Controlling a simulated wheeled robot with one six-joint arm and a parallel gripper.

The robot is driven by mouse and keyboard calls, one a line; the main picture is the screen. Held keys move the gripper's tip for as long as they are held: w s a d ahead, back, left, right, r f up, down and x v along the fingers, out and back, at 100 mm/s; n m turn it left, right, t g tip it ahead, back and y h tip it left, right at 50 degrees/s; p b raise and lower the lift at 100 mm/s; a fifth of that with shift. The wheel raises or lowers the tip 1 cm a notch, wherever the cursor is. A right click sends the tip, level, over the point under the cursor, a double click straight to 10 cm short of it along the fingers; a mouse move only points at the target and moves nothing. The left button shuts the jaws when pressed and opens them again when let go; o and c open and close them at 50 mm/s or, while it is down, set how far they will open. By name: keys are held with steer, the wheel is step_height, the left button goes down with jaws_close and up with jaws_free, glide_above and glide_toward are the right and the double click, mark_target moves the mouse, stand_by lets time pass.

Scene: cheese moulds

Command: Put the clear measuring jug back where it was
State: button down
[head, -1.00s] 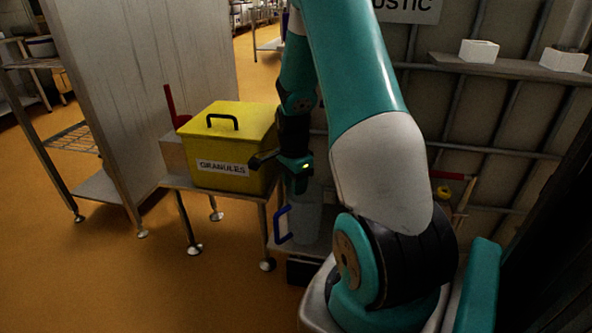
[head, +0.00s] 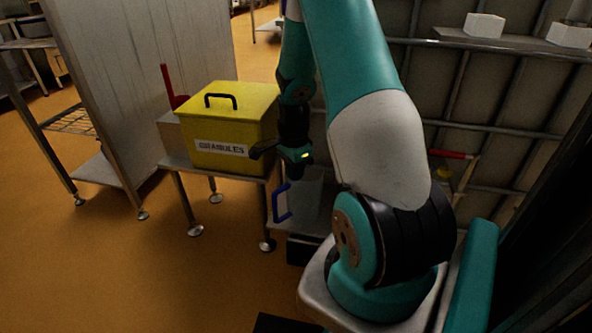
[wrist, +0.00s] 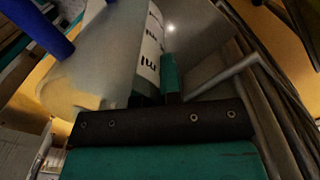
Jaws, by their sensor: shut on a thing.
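The clear measuring jug (head: 307,197) with a blue handle (head: 281,204) hangs upright below my gripper (head: 297,174) in the head view. In the wrist view, the jug's see-through wall (wrist: 100,65) fills the upper middle, with a white printed "ml" scale strip (wrist: 152,45) and the blue handle (wrist: 38,28) at upper left. My gripper (wrist: 157,90) is shut on the jug near its upper edge. The jug is over or on a low metal stand (head: 308,226); I cannot tell whether its base touches. My arm hides part of that stand.
A yellow GRANULES bin (head: 228,130) stands on a small metal table (head: 245,172) just left of the jug. A tall panel (head: 145,80) stands farther left. A railed wall (head: 450,95) with a shelf is behind. Orange floor (head: 110,265) is open at front left.

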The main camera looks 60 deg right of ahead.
steer(key=shift+w+d+p, duration=0.55)
steer(key=shift+w+d, duration=0.6)
steer(key=shift+d, duration=0.15)
steer(key=c, duration=1.2)
jaws_free()
steer(key=shift+r, duration=0.1)
step_height(320, 180, up, 8)
steer(key=p, duration=0.2)
steer(key=shift+f, duration=0.25)
steer(key=shift+w, duration=0.1)
